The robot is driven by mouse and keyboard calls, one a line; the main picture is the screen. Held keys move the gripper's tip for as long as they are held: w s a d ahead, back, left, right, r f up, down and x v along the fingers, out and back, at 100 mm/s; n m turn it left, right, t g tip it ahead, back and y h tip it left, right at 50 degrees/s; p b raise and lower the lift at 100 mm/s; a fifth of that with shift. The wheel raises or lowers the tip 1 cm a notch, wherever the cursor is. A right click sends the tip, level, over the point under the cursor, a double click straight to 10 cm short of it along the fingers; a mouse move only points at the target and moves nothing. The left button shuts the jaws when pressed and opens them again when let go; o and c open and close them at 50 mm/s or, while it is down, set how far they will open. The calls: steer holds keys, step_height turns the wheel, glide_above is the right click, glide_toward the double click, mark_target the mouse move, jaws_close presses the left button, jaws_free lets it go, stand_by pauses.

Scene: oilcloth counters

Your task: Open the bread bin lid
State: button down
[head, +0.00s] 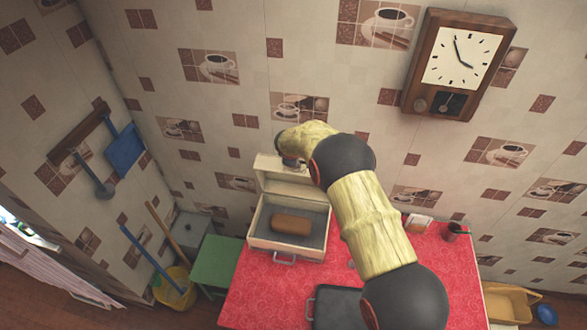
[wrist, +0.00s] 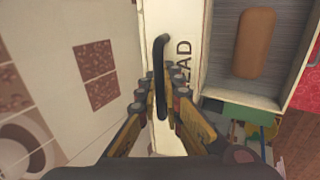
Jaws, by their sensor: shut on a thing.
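The bread bin (head: 262,240) is a pale box at the back left of the red counter. Its lid (head: 285,185) stands raised along the back of the box, so the inside shows. A brown loaf (head: 291,222) lies inside and also shows in the wrist view (wrist: 254,43). The lid, part of its lettering and its dark handle (wrist: 160,70) show in the wrist view. My gripper (wrist: 160,98) is shut on this handle, with a finger on each side. In the head view, my gripper (head: 292,162) is at the top of the lid, partly hidden by my arm.
The red counter (head: 252,288) bears a dark tray (head: 335,308) at the front and a small jar (head: 418,223) and dark mug (head: 455,231) at the right. A green stool (head: 215,260) stands left. The tiled wall is close behind the bin.

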steer(key=shift+w+r, duration=0.3)
steer(key=shift+w, duration=0.65)
steer(key=c, duration=2.4)
jaws_free()
steer(key=shift+o, duration=0.6)
steer(key=shift+s+d, duration=0.1)
steer(key=shift+f, duration=0.15)
steer(key=v, duration=1.2)
steer(key=shift+o, duration=0.3)
